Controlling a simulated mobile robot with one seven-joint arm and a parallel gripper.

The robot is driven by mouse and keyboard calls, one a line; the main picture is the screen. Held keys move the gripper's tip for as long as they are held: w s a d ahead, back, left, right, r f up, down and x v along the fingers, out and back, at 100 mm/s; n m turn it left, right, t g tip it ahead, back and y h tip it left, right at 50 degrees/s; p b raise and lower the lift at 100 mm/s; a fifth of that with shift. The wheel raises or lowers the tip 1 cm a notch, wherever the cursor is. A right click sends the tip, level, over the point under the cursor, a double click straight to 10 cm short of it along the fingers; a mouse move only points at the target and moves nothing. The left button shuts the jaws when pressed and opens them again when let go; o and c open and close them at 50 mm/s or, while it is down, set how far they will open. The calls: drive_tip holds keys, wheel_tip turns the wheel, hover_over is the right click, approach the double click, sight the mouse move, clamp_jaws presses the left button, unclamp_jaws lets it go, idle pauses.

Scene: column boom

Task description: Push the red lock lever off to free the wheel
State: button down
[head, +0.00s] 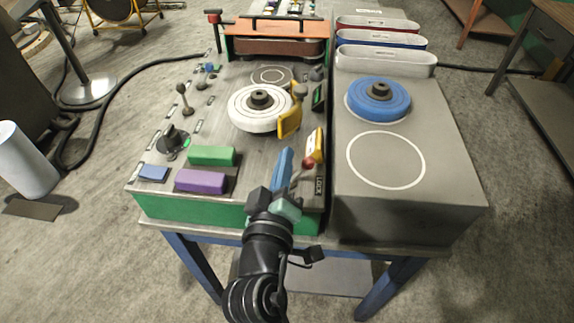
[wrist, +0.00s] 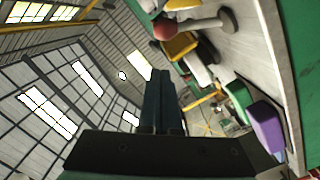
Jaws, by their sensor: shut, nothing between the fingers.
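The red-knobbed lock lever (head: 308,163) stands at the front right of the machine's grey top, beside a LOCK label (head: 319,186). In the wrist view its red ball (wrist: 165,29) and grey rod show at the top. The white wheel (head: 252,118) sits farther back, with a yellow piece (head: 290,122) against its right side. My gripper (head: 286,153) is shut and empty, its blue fingers just left of the lever.
A green block (head: 212,155) and a purple block (head: 201,180) lie left of my gripper. A black knob (head: 172,138) stands at the left. A yellow-and-white piece (head: 316,144) is just behind the lever. A blue wheel (head: 378,100) rests on the grey box at right.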

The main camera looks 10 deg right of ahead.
drive_tip(key=b+v, duration=0.3)
drive_tip(key=v, duration=0.7)
drive_tip(key=shift+a+r, duration=0.3)
drive_tip(key=shift+a, duration=0.15)
